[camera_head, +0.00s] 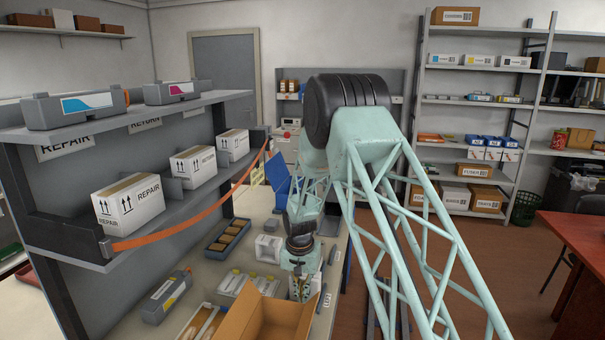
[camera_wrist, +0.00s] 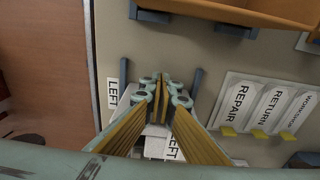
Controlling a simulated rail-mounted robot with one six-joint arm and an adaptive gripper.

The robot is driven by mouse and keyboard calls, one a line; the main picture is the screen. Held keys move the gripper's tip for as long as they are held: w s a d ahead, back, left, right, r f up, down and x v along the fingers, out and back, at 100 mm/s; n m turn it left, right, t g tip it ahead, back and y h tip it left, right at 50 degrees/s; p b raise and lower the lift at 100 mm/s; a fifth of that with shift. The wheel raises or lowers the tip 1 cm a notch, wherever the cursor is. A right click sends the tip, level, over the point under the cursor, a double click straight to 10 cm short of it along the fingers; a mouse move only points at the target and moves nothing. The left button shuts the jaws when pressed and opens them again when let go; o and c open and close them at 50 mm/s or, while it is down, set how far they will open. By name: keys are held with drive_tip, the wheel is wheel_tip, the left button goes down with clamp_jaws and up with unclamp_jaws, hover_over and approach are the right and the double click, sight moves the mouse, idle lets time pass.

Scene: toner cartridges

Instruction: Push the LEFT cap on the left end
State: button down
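My gripper (camera_head: 300,290) points down over the workbench in the head view. In the wrist view its yellow-padded fingers (camera_wrist: 161,88) come together at the tips, with no object clearly visible between them. A white piece lettered LEFT (camera_wrist: 172,148) lies partly hidden below and behind the fingers. A second LEFT label (camera_wrist: 112,92) lies to the left of the fingers. Blue-grey posts (camera_wrist: 123,76) (camera_wrist: 195,82) stand on both sides of the gripper. A grey toner cartridge with a yellow label (camera_head: 168,295) lies on the bench, left of the gripper. I cannot make out which piece is the cap.
White holders marked REPAIR, RETURN and WORKSHOP (camera_wrist: 262,107) stand right of the gripper in the wrist view. An open cardboard box (camera_head: 265,320) is at the bench front. A blue bin (camera_head: 279,180) stands behind. A shelf (camera_head: 150,215) with boxes overhangs the bench's left side.

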drive_tip(key=shift+w+d, duration=0.25)
drive_tip(key=shift+w, duration=0.6)
drive_tip(key=shift+w, duration=0.35)
drive_tip(key=shift+w+d, duration=0.15)
drive_tip(key=shift+w, duration=0.15)
drive_tip(key=shift+w, duration=0.35)
drive_tip(key=shift+w+d, duration=0.15)
drive_tip(key=shift+w, duration=0.1)
drive_tip(key=shift+s, duration=0.1)
idle(0.3)
drive_tip(key=shift+s+a+b, duration=0.25)
drive_tip(key=shift+s+b, duration=0.05)
drive_tip(key=shift+s, duration=0.65)
drive_tip(key=shift+s+a+b, duration=0.25)
drive_tip(key=shift+s+b, duration=0.05)
drive_tip(key=shift+s, duration=0.6)
drive_tip(key=shift+r, duration=0.1)
wheel_tip(320, 180, up, 8)
drive_tip(key=p, duration=0.2)
drive_tip(key=shift+p, duration=0.3)
